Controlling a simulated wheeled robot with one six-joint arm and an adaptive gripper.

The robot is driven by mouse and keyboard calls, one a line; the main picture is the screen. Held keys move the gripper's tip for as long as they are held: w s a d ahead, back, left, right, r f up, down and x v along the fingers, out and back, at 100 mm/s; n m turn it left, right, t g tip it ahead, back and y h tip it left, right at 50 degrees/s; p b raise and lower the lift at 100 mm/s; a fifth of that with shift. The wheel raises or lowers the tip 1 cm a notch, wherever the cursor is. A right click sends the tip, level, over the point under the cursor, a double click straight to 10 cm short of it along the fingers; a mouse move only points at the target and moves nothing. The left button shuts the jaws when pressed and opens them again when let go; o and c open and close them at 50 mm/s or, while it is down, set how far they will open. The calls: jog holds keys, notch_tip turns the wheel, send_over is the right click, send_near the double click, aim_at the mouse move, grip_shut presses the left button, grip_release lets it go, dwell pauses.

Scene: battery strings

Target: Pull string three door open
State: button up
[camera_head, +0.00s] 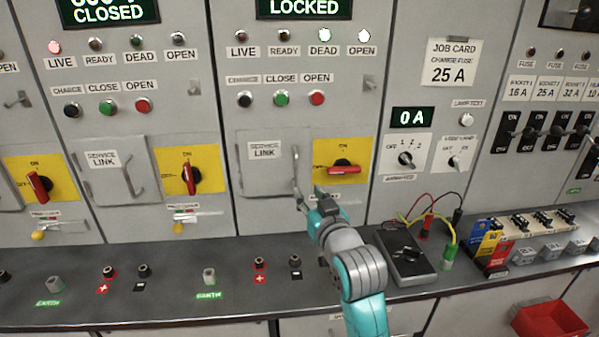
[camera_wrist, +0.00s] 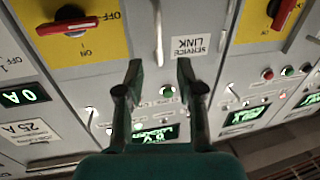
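The service link door (camera_head: 272,190) is shut on the panel whose display reads LOCKED (camera_head: 304,7); no string number is readable. Its upright bar handle (camera_head: 296,165) is on the door's right side. My gripper (camera_head: 308,192) is at the handle's lower end, with its fingers open. In the wrist view, which is upside down, the handle (camera_wrist: 158,32) lies ahead of the gap between the open fingers (camera_wrist: 157,72). I cannot tell whether a finger touches it. The red rotary switch (camera_head: 341,168) on the yellow plate lies horizontal. The DEAD and OPEN lamps are lit.
A bench (camera_head: 235,285) runs below the panels with sockets on it. A black meter (camera_head: 405,255) with leads stands right of my arm. The neighbouring panel at left has its own shut service link door (camera_head: 108,190). A red bin (camera_head: 550,320) is at lower right.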

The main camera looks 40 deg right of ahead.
aim_at(297, 173)
jog(key=x, duration=1.1)
jog(key=shift+r, duration=0.1)
grip_shut()
